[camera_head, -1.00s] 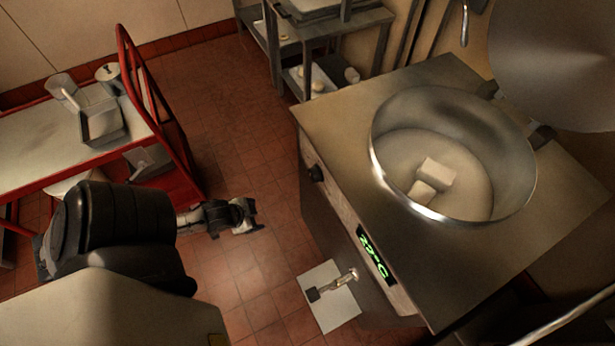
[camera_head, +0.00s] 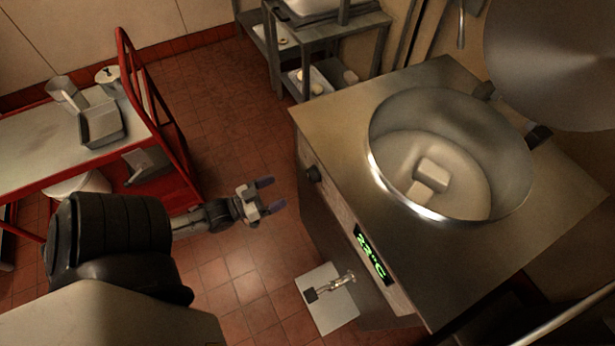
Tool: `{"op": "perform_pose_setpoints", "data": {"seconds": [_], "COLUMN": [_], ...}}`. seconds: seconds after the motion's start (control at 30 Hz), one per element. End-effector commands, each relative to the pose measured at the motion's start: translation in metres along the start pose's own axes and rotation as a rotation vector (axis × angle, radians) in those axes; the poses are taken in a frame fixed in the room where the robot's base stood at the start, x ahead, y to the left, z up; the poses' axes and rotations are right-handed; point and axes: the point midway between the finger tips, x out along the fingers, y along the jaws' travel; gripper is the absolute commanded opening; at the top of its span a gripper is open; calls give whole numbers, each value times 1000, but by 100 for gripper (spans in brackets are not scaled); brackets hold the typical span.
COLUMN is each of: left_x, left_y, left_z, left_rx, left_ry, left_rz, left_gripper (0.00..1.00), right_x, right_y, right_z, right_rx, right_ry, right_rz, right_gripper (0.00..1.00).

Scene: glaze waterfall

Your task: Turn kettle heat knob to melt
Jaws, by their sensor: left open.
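The kettle (camera_head: 520,190) is a round steel bowl sunk in a metal cabinet, with pale blocks (camera_head: 430,175) lying in a whitish layer inside. Its black heat knob (camera_head: 313,174) sits on the cabinet's left-facing front panel, near the far end. A green display (camera_head: 370,254) on the same panel appears to read 22°C. My left gripper (camera_head: 269,194) is open and empty, its fingers pointing right toward the panel. It is left of the knob and a little lower in the picture, with a gap between them. My right gripper is not in view.
A red-framed cart (camera_head: 50,150) with containers stands at left. A metal shelf unit (camera_head: 335,30) stands behind. Tiled floor lies open between.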

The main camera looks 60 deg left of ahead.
Motion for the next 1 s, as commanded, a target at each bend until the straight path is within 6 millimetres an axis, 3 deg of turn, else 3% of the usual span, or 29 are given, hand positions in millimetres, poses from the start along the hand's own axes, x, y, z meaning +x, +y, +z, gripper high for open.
{"op": "perform_pose_setpoints", "data": {"seconds": [0.2,0.5,0.7,1.0], "left_x": [44,89,104,109], "left_y": [0,0,0,0], "left_z": [1,1,1,1], "left_rx": [0,0,0,0], "left_ry": [3,0,-2,-2], "left_rz": [1,1,0,1], "left_gripper": [79,79,79,79], "right_x": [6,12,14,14], "right_y": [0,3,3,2], "right_z": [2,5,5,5], "right_rx": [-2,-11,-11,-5], "right_ry": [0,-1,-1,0], "right_rz": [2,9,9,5], "right_gripper": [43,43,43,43]}}
